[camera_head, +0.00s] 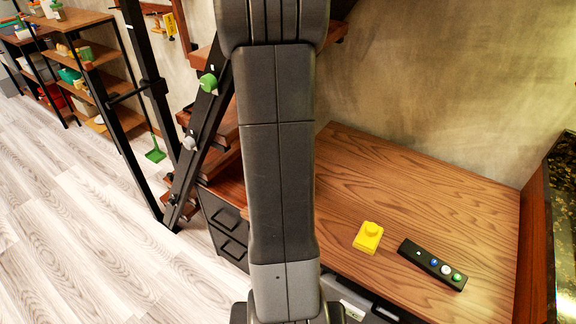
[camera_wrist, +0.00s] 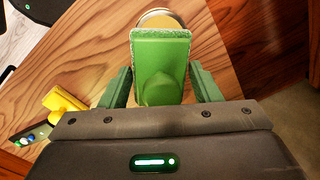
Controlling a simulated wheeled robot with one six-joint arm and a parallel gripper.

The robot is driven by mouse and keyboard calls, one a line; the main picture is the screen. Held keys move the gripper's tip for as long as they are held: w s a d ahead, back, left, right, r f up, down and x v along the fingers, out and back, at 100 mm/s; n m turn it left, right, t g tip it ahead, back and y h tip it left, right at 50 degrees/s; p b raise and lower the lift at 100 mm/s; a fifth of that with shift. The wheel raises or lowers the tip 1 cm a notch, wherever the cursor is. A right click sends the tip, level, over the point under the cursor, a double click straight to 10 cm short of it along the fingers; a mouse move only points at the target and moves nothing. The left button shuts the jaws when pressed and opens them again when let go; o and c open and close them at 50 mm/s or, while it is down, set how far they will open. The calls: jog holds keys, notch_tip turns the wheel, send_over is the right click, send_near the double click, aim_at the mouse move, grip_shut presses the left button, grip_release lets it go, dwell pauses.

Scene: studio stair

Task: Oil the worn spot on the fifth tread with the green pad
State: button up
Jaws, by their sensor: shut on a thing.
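My gripper (camera_wrist: 158,88) shows in the wrist view, its green fingers shut on the green pad (camera_wrist: 160,58). The pad has a pale fuzzy edge at its far end. Just beyond it is a round, pale-rimmed dish (camera_wrist: 161,17) with a yellowish inside, partly covered by the pad. I cannot tell whether pad and dish touch. In the head view my arm hides the gripper, the pad and the dish. The stair (camera_head: 212,135) with wooden treads stands left of my arm, partly hidden. The worn spot cannot be made out.
A wooden top (camera_head: 440,205) holds a yellow block-like thing (camera_head: 368,237) and a black strip with coloured round marks (camera_head: 432,264). A shelf rack (camera_head: 90,75) with goods stands far left. The pale floor (camera_head: 70,230) on the left is clear. A wall rises behind the top.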

jog(key=shift+w+a+f+m, duration=0.1)
jog(key=shift+w+a+m, duration=0.05)
jog(key=shift+a+m, duration=0.5)
jog(key=shift+f+b, duration=2.45)
jog(key=shift+f, duration=0.5)
jog(key=shift+f+b, duration=0.3)
jog(key=shift+f, duration=0.2)
jog(key=shift+r, duration=0.15)
notch_tip(320, 180, up, 7)
jog(key=p, duration=0.5)
jog(key=shift+p, duration=0.4)
jog(key=shift+c, duration=0.2)
